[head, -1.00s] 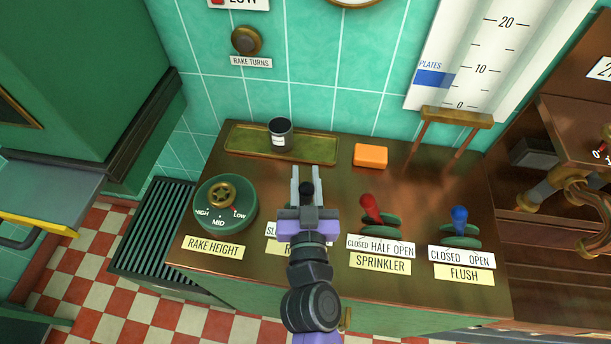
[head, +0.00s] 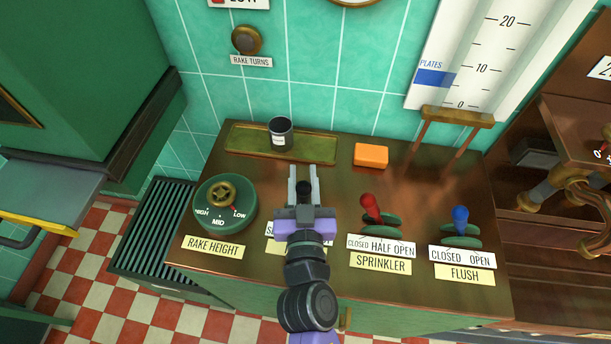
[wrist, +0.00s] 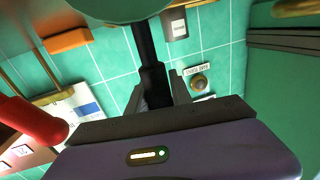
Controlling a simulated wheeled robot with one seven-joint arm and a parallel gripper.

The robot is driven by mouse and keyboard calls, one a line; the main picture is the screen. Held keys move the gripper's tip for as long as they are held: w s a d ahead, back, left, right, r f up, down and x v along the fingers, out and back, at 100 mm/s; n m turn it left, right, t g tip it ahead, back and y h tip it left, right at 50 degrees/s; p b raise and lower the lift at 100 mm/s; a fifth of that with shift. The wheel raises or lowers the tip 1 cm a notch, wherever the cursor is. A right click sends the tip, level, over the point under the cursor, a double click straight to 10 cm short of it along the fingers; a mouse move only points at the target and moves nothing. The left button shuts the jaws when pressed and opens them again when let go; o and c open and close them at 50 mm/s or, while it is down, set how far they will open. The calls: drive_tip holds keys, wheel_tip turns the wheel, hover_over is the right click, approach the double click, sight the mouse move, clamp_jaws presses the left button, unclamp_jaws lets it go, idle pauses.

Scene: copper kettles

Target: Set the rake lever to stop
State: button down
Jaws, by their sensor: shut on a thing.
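The rake lever (head: 303,187) has a black knob and stands on the counter between the rake height dial and the sprinkler lever. My gripper (head: 304,174) is shut on its knob. In the wrist view the lever's dark shaft (wrist: 147,45) runs from a round green base (wrist: 115,8) to between my fingers (wrist: 158,92). In the head view my gripper and arm hide the base and most of the lever's position plate (head: 271,231) and yellow name label (head: 279,246). Only a first letter or so of the plate shows, so I cannot read the lever's setting.
The red sprinkler lever (head: 371,208) stands close on the right, with the blue flush lever (head: 460,219) beyond it. The rake height dial (head: 225,203) is on the left. Behind are a brass tray (head: 240,141) with a dark cup (head: 280,134) and an orange block (head: 371,155).

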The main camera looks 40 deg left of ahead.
sight(303, 198)
drive_tip(key=shift+a+f, duration=0.1)
drive_tip(key=c, duration=1.1)
unclamp_jaws()
drive_tip(key=shift+c, duration=0.2)
drive_tip(key=shift+s, duration=0.1)
drive_tip(key=b+v, duration=0.1)
drive_tip(key=v, duration=0.5)
drive_tip(key=shift+s+f+b, duration=0.1)
drive_tip(key=shift+s+b, duration=0.05)
drive_tip(key=shift+b, duration=0.15)
drive_tip(key=shift+v, duration=0.8)
